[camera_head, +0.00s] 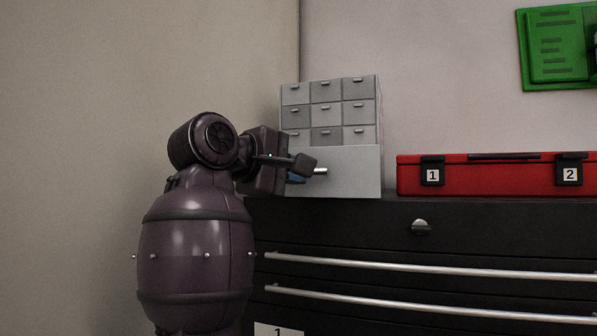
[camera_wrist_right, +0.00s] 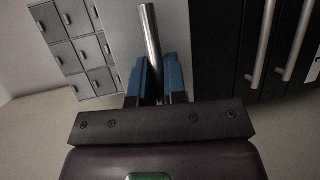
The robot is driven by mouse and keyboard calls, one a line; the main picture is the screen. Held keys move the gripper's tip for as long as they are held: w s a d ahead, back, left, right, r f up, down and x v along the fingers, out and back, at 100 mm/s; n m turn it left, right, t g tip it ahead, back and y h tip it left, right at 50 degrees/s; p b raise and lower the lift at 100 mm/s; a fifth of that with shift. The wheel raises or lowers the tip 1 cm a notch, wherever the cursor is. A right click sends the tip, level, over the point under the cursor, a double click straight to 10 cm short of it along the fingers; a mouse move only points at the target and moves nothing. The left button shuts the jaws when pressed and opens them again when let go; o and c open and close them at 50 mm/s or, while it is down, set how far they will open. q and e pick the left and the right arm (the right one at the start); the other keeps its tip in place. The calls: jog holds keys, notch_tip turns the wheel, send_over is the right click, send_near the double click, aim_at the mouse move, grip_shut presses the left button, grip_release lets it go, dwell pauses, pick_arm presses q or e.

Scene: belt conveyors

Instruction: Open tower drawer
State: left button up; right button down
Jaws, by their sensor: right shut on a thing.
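The grey drawer tower (camera_head: 330,100) stands on top of a black cabinet, with rows of small drawers above one wide plain bottom drawer (camera_head: 350,178). The bottom drawer has a bright metal handle (camera_head: 320,171). My right gripper (camera_head: 301,172) is at this handle, its arm rising from below on the left. In the right wrist view my right gripper (camera_wrist_right: 157,75) has blue fingers shut on the handle bar (camera_wrist_right: 150,35), which sticks out past the fingertips. I cannot tell whether the bottom drawer is pulled out. My left gripper is not in view.
The black cabinet (camera_head: 450,238) has long silver handles on its front. A red case (camera_head: 500,177) with latches marked 1 and 2 stands right of the tower. A green panel (camera_head: 555,50) is on the wall. Walls close in behind and left.

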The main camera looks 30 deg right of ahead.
jog(key=c, duration=1.2)
grip_release()
jog(key=shift+r, duration=0.1)
